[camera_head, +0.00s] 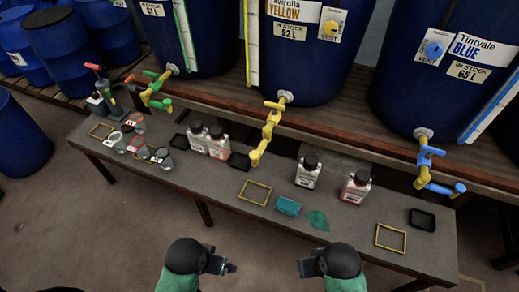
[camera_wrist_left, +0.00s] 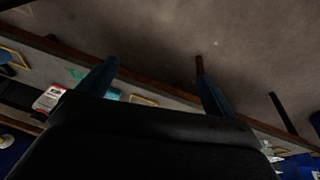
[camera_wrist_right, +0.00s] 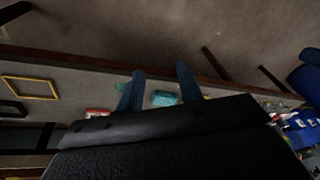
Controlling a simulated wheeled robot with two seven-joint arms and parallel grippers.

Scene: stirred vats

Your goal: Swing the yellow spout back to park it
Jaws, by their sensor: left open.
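The yellow spout (camera_head: 267,133) comes off the middle blue vat (camera_head: 300,75), labelled YELLOW. It is jointed, with its tip hanging out over the back part of the bench. A yellow handle sits at its top near the vat wall. My left gripper (camera_head: 232,268) is in front of the bench, low in the head view, open and empty. My right gripper (camera_head: 302,267) is level with it on the right. Its two fingers stand apart in the right wrist view (camera_wrist_right: 161,72), with nothing between them. Both grippers are well apart from the spout.
The bench (camera_head: 225,215) holds an empty yellow frame (camera_head: 255,193), a teal block (camera_head: 288,206), a green patch (camera_head: 317,220) and several bottles. A blue spout (camera_head: 427,165) hangs at right and a green-handled one (camera_head: 155,90) at left. Floor in front is clear.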

